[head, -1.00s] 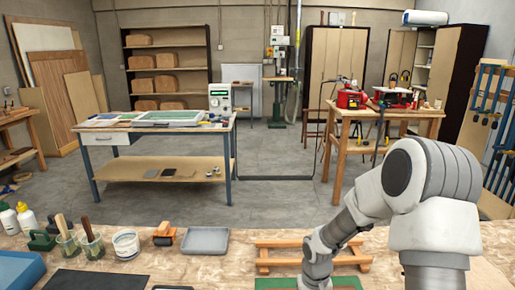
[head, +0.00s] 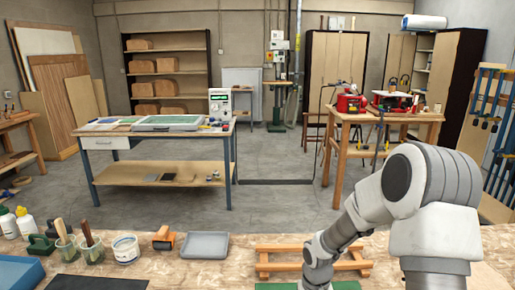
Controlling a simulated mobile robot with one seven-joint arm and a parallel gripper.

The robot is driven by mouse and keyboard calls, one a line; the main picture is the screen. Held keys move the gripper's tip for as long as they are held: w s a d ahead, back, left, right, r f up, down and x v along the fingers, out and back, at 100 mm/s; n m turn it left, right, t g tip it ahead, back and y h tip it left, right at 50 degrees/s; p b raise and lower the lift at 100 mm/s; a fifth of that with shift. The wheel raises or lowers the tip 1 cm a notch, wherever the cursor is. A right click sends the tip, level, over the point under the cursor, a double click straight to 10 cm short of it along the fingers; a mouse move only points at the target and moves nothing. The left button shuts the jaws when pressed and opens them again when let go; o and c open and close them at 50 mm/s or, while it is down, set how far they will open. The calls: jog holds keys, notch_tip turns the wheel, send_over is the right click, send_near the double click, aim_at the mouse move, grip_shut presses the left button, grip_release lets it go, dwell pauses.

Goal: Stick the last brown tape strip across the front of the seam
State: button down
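I see no brown tape strip and no seam in the head view. My arm reaches down past the bottom edge at the lower right, so my gripper and anything it holds are out of frame. A green flat surface (head: 276,286) shows at the bottom edge on both sides of my wrist, mostly cut off. Behind it, a wooden rack with two rails (head: 285,248) lies on the workbench (head: 215,272), partly covered by my arm.
A grey tray (head: 206,245), an orange-brown tool (head: 164,239), a white tub (head: 126,250) and cups with brushes (head: 91,248) stand left of the rack. A black mat (head: 98,282) and blue tray (head: 20,272) are at the front left. Bare bench lies between mat and rack.

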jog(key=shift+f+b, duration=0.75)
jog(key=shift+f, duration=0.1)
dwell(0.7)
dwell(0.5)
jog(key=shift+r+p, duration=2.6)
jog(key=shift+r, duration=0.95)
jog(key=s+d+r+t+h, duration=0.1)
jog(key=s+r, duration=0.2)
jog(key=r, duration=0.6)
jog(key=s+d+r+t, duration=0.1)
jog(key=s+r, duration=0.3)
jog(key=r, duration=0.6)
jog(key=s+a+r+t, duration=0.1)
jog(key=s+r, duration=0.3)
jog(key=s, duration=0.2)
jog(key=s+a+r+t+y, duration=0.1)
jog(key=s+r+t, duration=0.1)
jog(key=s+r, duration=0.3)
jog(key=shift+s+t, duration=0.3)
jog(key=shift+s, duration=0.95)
